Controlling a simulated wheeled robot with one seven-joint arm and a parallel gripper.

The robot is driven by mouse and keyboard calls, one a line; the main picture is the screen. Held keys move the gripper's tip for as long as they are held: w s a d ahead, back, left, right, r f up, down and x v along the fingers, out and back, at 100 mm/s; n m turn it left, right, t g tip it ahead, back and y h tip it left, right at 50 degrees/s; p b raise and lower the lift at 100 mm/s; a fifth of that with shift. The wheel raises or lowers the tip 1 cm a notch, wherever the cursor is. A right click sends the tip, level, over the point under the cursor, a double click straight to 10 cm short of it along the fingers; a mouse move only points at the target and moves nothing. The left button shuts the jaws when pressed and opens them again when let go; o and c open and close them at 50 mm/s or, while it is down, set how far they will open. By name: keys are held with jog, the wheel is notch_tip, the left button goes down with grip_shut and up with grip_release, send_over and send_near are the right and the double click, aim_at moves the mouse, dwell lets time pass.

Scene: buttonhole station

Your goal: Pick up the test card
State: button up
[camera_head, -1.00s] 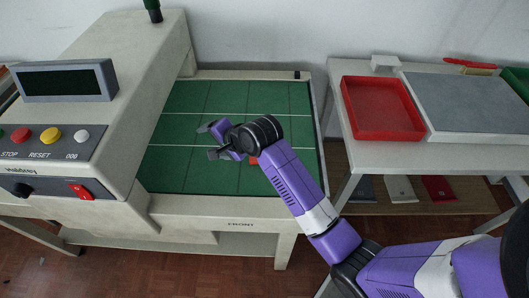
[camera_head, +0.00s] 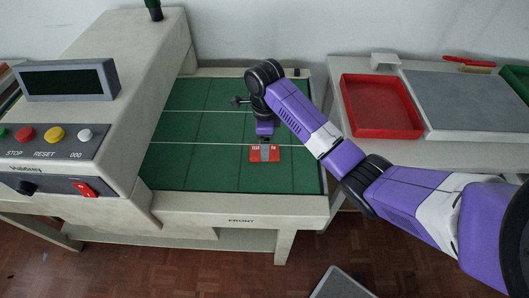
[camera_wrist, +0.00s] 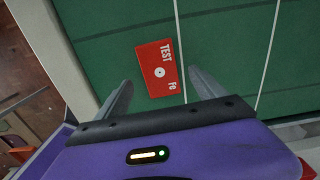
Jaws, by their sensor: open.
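The test card (camera_head: 257,155) is a small red rectangle with white lettering. It lies flat on the green gridded bed of the station, and my gripper (camera_head: 269,151) hides part of it in the head view. In the wrist view the card (camera_wrist: 158,68) shows "TEST" and a white spot with a dark centre. My gripper (camera_wrist: 161,97) is open and points down. Its two fingers stand to either side of the near part of the card in that view. Nothing is between them in their grip; the height above the card is hard to tell.
The machine housing with a display (camera_head: 68,80) and buttons stands left of the green bed (camera_head: 205,178). A pale rim surrounds the bed. On the side table at right are a red tray (camera_head: 382,106) and a grey panel (camera_head: 468,100). The bed around the card is clear.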

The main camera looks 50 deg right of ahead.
aim_at(255, 150)
jog(key=shift+f, duration=1.8)
jog(key=c, duration=1.5)
jog(key=shift+r, duration=0.1)
